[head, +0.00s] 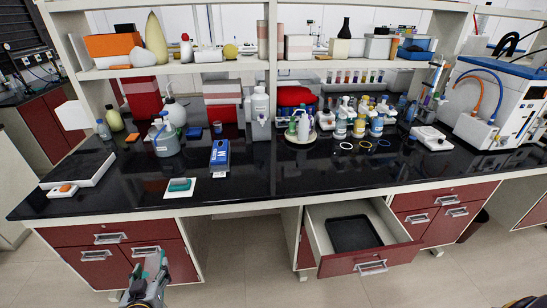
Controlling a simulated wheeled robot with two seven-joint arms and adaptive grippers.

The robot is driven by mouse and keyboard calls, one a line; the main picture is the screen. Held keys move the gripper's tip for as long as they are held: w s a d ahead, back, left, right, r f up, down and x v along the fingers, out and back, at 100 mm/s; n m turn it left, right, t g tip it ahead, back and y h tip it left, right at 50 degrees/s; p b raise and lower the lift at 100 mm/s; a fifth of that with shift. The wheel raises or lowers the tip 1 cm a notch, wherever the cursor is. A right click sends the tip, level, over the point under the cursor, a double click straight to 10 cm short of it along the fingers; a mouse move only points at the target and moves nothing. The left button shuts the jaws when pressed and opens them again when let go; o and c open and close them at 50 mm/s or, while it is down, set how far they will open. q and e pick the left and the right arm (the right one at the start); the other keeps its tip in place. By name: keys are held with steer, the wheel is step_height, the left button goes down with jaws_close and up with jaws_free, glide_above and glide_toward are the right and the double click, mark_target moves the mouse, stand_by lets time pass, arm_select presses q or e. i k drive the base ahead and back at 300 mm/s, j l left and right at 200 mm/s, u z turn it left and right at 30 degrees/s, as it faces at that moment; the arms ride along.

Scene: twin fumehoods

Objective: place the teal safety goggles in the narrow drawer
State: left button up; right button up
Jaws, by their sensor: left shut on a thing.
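My left gripper (150,277) is at the bottom left of the head view, in front of the left drawer unit and below the bench top. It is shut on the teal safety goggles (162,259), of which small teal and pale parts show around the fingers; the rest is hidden. A drawer (322,232) with a red front stands pulled open to the right of the gripper, under the middle of the bench. A dark tray (353,233) lies inside it. The goggles are well left of this drawer.
The black bench top (290,180) carries bottles, a blue device (220,155) and a teal block (180,185) on a white pad. Shut red drawers (110,236) stand at left and right (445,196). An open knee space lies between the left unit and the open drawer.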

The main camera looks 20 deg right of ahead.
mark_target(350, 231)
steer(key=l+u, duration=0.1)
steer(key=l, duration=0.4)
steer(key=k+l, duration=0.1)
steer(key=l, duration=0.35)
steer(key=l+u, duration=0.15)
steer(key=l, duration=0.35)
steer(key=k+l, duration=0.15)
steer(key=l, duration=0.3)
steer(key=k+l+u, duration=0.15)
steer(key=l, duration=0.8)
steer(key=k+l+u, duration=0.15)
steer(key=l, duration=0.75)
steer(key=k+l+u, duration=0.15)
steer(key=l, duration=0.25)
steer(key=i+l+u, duration=0.1)
steer(key=l, duration=0.25)
steer(key=i+l, duration=0.2)
steer(key=l, duration=0.15)
steer(key=i+l+u, duration=0.15)
steer(key=i+l, duration=0.05)
steer(key=i, duration=0.1)
